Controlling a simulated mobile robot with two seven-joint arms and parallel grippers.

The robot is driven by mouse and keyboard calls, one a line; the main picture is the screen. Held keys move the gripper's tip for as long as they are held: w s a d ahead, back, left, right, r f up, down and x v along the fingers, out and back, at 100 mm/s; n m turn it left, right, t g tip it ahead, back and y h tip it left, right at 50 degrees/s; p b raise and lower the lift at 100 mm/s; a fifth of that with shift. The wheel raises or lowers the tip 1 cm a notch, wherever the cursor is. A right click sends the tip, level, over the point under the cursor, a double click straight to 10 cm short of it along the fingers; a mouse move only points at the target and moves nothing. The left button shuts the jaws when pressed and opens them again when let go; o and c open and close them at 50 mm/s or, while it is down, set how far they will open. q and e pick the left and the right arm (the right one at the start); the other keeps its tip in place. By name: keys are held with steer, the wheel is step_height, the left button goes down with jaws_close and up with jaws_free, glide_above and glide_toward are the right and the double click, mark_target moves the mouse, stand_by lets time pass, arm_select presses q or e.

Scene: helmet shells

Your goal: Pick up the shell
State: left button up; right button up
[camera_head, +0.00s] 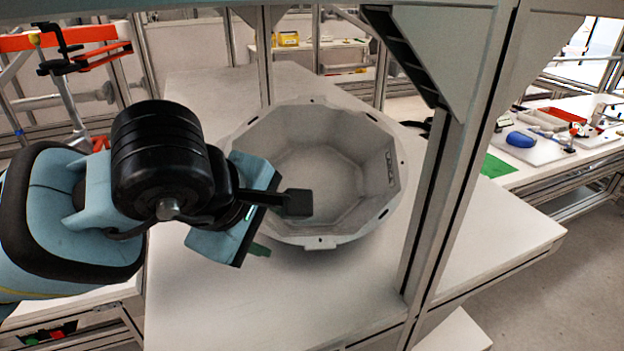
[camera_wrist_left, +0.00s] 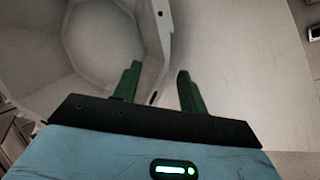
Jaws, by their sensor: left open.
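The shell (camera_head: 318,165) is a large grey octagonal bowl, open side up, on a white table (camera_head: 285,300). In the left wrist view the shell (camera_wrist_left: 95,40) fills the upper left, with its rim running down toward the fingers. My left gripper (camera_head: 280,225) is at the shell's near left rim in the head view and hides part of that rim. Its green fingers (camera_wrist_left: 157,85) are apart, with the rim's edge between or just beyond them. I cannot tell whether they touch it. My right gripper is not in view.
An upright metal post (camera_head: 445,180) stands close to the shell's right. Bare tabletop lies in front of the shell. A second bench at the right holds a blue object (camera_head: 520,139) and a red tray (camera_head: 562,115). An orange clamp (camera_head: 75,38) is at the upper left.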

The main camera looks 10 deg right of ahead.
mark_target(273, 229)
arm_select(q)
steer(key=shift+x, duration=1.6)
steer(key=shift+r, duration=0.15)
jaws_close()
